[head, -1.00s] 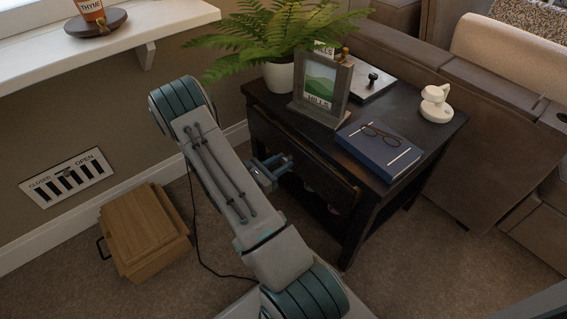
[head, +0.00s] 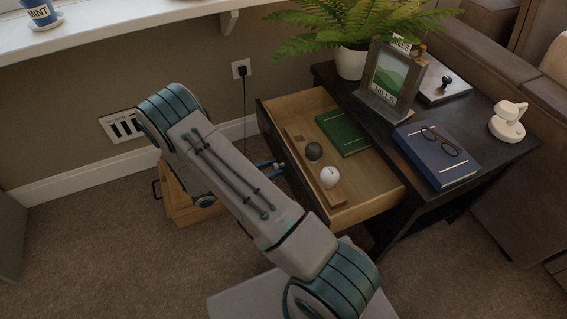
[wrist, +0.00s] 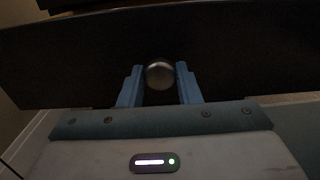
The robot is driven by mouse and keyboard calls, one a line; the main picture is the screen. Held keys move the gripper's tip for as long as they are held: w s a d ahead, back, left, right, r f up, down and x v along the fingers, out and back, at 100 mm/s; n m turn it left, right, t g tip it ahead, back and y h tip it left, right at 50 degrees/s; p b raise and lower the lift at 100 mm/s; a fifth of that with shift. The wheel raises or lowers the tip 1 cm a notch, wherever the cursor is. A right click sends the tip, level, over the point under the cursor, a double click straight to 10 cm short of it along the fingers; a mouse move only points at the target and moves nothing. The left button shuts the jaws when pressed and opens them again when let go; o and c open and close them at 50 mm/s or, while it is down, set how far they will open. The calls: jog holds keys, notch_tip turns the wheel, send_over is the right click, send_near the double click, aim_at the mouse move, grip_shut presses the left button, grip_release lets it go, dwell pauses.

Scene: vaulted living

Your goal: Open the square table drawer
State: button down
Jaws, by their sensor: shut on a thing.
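The dark square table (head: 462,195) stands right of centre in the head view. Its drawer (head: 375,190) is pulled well out toward the left, with its pale wooden inside showing. In the head view my arm partly hides the drawer front and the knob.
On the table top stand a potted fern (head: 351,62), a picture frame (head: 390,80), a blue book with glasses (head: 437,152) and a white object (head: 507,121). A wooden box (head: 178,200) sits on the floor behind my arm. A sofa stands at the right.

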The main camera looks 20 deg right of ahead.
jog(key=shift+a, duration=0.45)
jog(key=c, duration=1.1)
grip_release()
jog(key=shift+o, duration=0.2)
jog(key=a+p, duration=0.2)
jog(key=a, duration=1.1)
jog(key=shift+w+a, duration=0.15)
jog(key=shift+a, duration=0.25)
jog(key=shift+p, duration=0.3)
